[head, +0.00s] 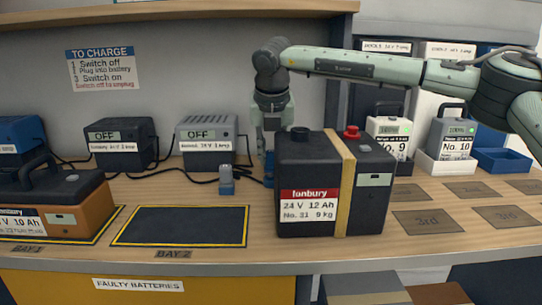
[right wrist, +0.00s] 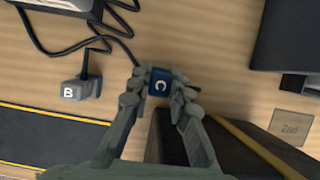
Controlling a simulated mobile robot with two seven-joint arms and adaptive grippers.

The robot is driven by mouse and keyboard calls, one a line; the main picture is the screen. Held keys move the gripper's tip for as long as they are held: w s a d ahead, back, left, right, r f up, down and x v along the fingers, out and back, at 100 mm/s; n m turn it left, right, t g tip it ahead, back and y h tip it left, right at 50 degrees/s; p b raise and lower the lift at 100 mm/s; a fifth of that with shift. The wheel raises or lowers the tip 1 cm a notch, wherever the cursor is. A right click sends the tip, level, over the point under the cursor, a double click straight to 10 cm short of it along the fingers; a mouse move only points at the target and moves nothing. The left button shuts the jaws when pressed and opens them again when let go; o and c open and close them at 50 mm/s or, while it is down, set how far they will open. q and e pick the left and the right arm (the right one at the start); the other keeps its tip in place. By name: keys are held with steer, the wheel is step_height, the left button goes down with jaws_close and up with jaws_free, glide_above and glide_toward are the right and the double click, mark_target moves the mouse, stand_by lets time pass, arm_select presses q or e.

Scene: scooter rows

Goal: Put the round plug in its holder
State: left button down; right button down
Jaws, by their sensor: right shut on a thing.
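My right gripper (head: 268,155) points down behind the large black battery (head: 332,190); its lower part is partly hidden by the battery. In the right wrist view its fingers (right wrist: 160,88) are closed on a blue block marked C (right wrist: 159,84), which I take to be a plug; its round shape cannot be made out. A bit of blue (head: 269,172) shows below the gripper in the head view. A grey plug block marked B (right wrist: 78,89), with a black cable, stands apart to the left; it also shows in the head view (head: 227,181). My left gripper is out of view.
Two chargers reading OFF (head: 122,145) (head: 205,142) stand at the back, with black cables on the bench. The outlined bay 2 (head: 180,226) is empty. An orange battery (head: 60,205) sits in bay 1. Batteries No. 9 (head: 388,135) and No. 10 (head: 450,138) stand right.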

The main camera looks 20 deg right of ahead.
steer(key=shift+b, duration=0.55)
stand_by(1.2)
steer(key=shift+f+b, duration=0.45)
steer(key=shift+f, duration=0.05)
steer(key=shift+r, duration=0.1)
steer(key=shift+r+p, duration=0.45)
steer(key=shift+r, duration=0.5)
